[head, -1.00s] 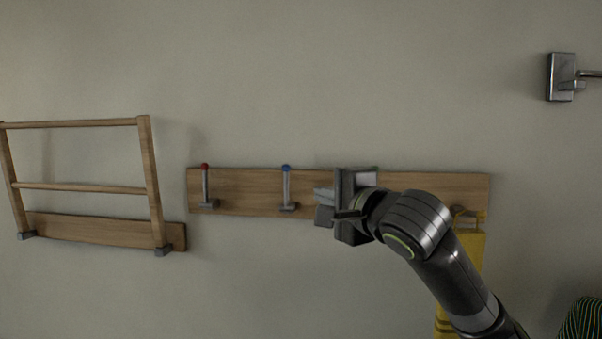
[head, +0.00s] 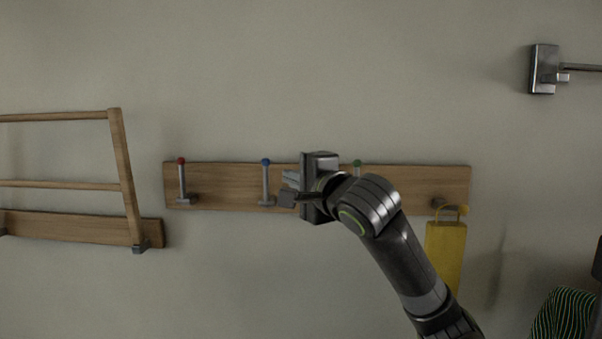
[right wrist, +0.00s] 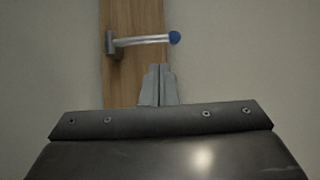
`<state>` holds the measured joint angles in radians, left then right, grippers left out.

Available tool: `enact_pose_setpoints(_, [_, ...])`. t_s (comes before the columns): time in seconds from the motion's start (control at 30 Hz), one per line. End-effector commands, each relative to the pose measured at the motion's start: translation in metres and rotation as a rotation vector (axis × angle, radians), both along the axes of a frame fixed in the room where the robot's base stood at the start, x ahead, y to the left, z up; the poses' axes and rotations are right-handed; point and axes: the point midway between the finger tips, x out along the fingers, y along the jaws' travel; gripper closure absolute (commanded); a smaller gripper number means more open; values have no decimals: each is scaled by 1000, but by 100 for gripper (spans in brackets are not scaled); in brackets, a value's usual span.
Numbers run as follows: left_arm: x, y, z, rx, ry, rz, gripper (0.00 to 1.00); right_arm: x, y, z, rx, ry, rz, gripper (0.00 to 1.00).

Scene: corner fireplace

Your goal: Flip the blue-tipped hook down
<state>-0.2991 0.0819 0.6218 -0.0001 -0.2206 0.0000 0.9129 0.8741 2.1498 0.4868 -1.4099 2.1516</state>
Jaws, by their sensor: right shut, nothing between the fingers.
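The blue-tipped hook (head: 266,184) stands upright on a wooden wall board (head: 225,186), its blue ball at the top and its grey base at the bottom. My right gripper (head: 287,190) is just to the right of it, fingers pointing left. In the right wrist view, the blue-tipped hook (right wrist: 142,41) lies beyond the shut fingertips (right wrist: 158,68), with a small gap between them. The fingers hold nothing. My left gripper is not in view.
A red-tipped hook (head: 182,182) stands upright to the left. A green-tipped hook (head: 357,166) is partly hidden behind my right arm. A yellow item (head: 446,250) hangs at the board's right end. A wooden rack (head: 122,175) is at far left.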

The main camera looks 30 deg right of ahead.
Motion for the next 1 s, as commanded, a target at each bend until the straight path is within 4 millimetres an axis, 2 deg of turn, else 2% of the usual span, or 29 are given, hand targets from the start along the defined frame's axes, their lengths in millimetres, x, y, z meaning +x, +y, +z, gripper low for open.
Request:
enact_pose_setpoints(0.03, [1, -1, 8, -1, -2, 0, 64, 10, 1, 2, 5, 5, 2, 100])
enact_pose_setpoints(0.2, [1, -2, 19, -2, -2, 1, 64, 36, 0, 2, 3, 4, 1, 100])
enact_pose_setpoints(0.4, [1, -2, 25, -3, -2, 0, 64, 53, 0, 1, 1, 2, 1, 100])
enact_pose_setpoints(0.83, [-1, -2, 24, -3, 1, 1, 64, 56, 0, -1, -2, -1, 0, 100])
enact_pose_setpoints(1.0, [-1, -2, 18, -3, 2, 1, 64, 54, 1, -3, -16, -19, 0, 100])
